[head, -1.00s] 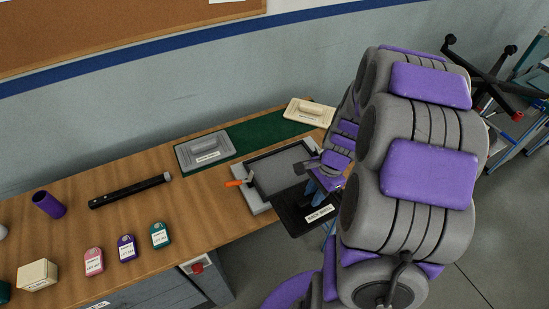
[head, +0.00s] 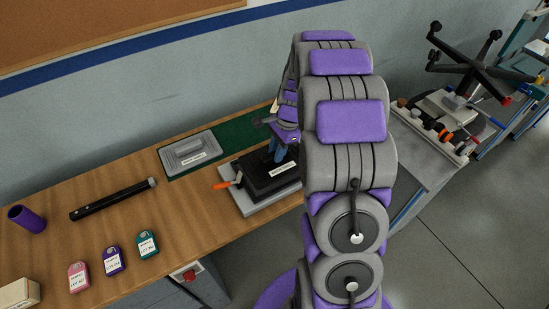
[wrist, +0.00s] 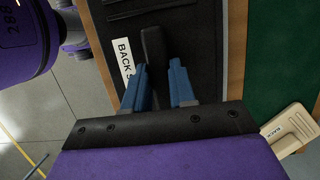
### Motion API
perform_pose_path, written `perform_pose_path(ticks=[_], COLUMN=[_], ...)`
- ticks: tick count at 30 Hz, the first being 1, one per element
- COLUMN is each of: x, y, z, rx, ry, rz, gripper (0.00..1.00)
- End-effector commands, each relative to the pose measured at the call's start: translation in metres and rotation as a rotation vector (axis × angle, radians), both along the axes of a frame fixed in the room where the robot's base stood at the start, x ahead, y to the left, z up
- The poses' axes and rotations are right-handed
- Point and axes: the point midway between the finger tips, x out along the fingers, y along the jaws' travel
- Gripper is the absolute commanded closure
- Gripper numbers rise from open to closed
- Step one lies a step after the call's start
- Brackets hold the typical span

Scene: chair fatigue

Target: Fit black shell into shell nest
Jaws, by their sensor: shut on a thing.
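The black shell (head: 262,178) is a flat dark piece with a white label and a raised handle. In the head view it lies over the grey shell nest (head: 254,209), whose pale rim shows along the front. I cannot tell whether the shell is fully seated or just above the nest. An orange-handled clamp (head: 224,185) is at the nest's left side. My gripper (head: 279,152) is shut on the shell's handle. In the wrist view, the blue fingers (wrist: 160,82) are on either side of the black handle (wrist: 153,48), and the label (wrist: 124,62) is partly covered.
A grey float-shaped piece (head: 190,152) lies on the green mat (head: 238,134) behind the nest. A cream one (wrist: 291,128) shows in the wrist view. A black tube (head: 112,199), purple cup (head: 28,219) and coloured tags (head: 113,260) are on the left. A side bench (head: 420,150) stands right.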

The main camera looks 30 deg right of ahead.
Motion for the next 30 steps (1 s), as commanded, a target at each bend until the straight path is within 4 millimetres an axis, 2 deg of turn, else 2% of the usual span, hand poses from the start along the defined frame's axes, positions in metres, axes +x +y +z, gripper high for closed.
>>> perform_pose_path(ticks=[5,14,23,24,30], x=[0.007,0.006,0.006,0.006,0.006], y=[0.003,0.006,0.003,0.003,0.003], z=[-0.002,-0.036,-0.036,-0.037,-0.037], rx=[-0.002,-0.006,-0.002,-0.002,-0.003], ry=[0.001,0.001,0.001,0.001,0.001], rz=[0.001,0.000,0.000,0.000,0.001], gripper=[1.00,1.00,1.00,0.74,0.55])
